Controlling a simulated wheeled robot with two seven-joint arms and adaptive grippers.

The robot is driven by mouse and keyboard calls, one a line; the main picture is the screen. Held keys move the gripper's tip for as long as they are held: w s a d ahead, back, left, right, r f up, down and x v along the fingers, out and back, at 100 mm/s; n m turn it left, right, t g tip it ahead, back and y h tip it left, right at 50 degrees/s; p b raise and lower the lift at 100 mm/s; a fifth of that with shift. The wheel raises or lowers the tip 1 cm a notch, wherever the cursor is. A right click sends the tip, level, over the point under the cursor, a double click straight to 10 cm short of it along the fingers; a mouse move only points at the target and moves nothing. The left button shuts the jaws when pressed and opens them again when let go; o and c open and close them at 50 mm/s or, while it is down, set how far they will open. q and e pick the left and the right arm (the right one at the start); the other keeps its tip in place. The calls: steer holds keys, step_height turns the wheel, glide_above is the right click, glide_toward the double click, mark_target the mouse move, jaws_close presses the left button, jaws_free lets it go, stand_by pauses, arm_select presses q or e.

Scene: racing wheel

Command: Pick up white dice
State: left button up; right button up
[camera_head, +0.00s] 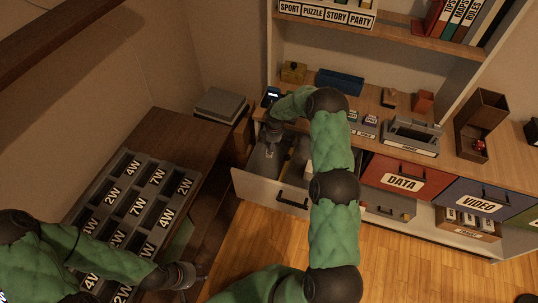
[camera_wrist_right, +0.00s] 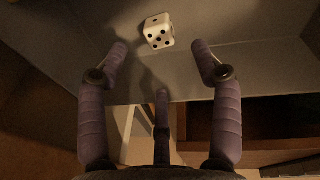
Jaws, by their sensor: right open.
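A white die (camera_wrist_right: 158,31) with black pips lies on a grey surface in the right wrist view, near the top centre. My right gripper (camera_wrist_right: 160,48) is open, with its purple-grey fingers spread and the die just beyond the tips, between their lines and not touched. In the head view my right gripper (camera_head: 270,143) reaches down into the open white drawer (camera_head: 268,191); the die cannot be made out there. My left gripper (camera_head: 200,277) is low at the left, away from the drawer, and its finger opening is too small to read.
A dark tray with labelled slots (camera_head: 136,208) stands on the brown table at left. The shelf top holds a blue box (camera_head: 340,82) and a brown open box (camera_head: 481,125). Wooden floor is clear in front.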

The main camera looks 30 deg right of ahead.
steer(key=shift+w+f+b, duration=0.15)
steer(key=shift+f+b, duration=0.2)
steer(key=shift+f, duration=0.85)
steer(key=shift+w+f+b, duration=0.2)
steer(key=shift+f+b, duration=0.2)
steer(key=shift+f, duration=0.75)
steer(key=shift+w+f+b, duration=0.15)
steer(key=shift+f+b, duration=0.2)
steer(key=shift+f, duration=0.85)
steer(key=c, duration=1)
